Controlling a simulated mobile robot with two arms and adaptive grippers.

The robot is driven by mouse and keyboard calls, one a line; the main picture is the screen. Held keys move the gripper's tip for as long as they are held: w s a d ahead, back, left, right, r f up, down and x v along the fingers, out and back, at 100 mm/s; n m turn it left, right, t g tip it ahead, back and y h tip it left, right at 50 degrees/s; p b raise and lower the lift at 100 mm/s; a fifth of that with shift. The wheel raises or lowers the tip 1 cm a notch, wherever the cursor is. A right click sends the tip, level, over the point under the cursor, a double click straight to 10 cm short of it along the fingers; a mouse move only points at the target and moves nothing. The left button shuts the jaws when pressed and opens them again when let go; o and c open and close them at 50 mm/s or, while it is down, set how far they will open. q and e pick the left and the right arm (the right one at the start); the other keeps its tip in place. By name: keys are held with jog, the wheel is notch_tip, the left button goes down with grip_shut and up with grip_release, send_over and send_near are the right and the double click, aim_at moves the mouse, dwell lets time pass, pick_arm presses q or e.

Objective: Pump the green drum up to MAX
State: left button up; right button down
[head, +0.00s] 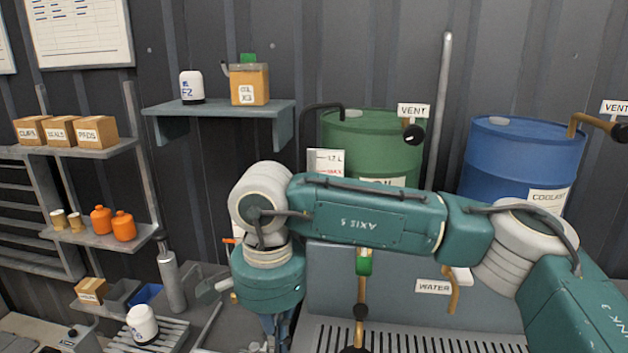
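The green drum (350,130) stands at the back centre, its lower part hidden behind my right arm. A label on its front is mostly covered. A white level card (326,160) with a red line shows at its left side; the liquid level cannot be read. A black pipe (322,107) bends over at the drum's left. A black knob (414,134) hangs under a VENT sign (413,110) at its right. My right arm reaches across from the right, and its wrist points down at centre-left. My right gripper (276,328) is only partly visible at its lower end; its fingers are unclear. My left gripper is out of view.
A blue coolant drum (510,160) stands right of the green one. A grated sink (420,338) with taps and a WATER label (433,286) lies below my arm. A wall shelf (215,108) and side shelves hold boxes and bottles. A grey cylinder (171,282) stands lower left.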

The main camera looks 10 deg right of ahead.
jog(key=shift+r+p, duration=1.3)
jog(key=shift+r, duration=1.7)
